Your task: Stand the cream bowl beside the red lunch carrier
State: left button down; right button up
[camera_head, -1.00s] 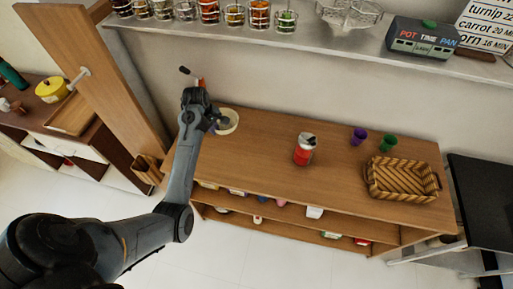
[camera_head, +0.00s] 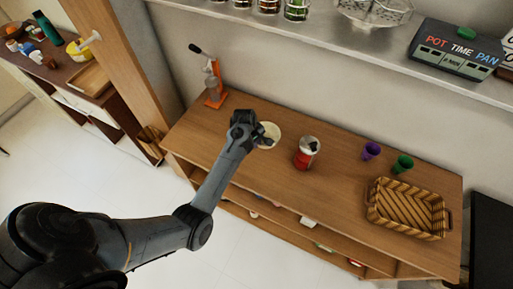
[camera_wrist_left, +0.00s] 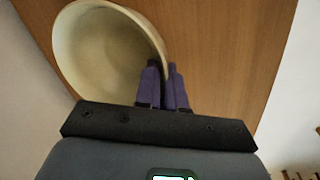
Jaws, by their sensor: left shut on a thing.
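The cream bowl (camera_head: 270,133) is in the head view just left of the red lunch carrier (camera_head: 305,155), with a small gap of table between them. In the left wrist view the bowl (camera_wrist_left: 100,58) fills the upper left, its open top facing the camera. My left gripper (camera_head: 259,138) is at the bowl's near left side. Its purple fingers (camera_wrist_left: 165,82) are shut on the bowl's rim in the wrist view. I cannot tell whether the bowl touches the table. The red lunch carrier stands upright with a grey top. My right gripper is not in view.
The wooden table (camera_head: 330,195) also holds a purple cup (camera_head: 371,151), a green cup (camera_head: 402,164) and a woven basket (camera_head: 408,208) to the right. An orange juicer-like press (camera_head: 214,90) stands at the back left. A shelf (camera_head: 340,40) runs above the table.

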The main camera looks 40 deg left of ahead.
pick_arm(q)
jog(key=shift+w+f, duration=0.1)
jog(key=shift+f, duration=0.4)
jog(key=shift+s+x, duration=0.2)
jog(key=shift+x, duration=0.65)
jog(key=shift+s+x, duration=0.2)
jog(key=shift+x, duration=0.7)
jog(key=shift+f, duration=0.25)
jog(key=c, duration=1.2)
grip_release()
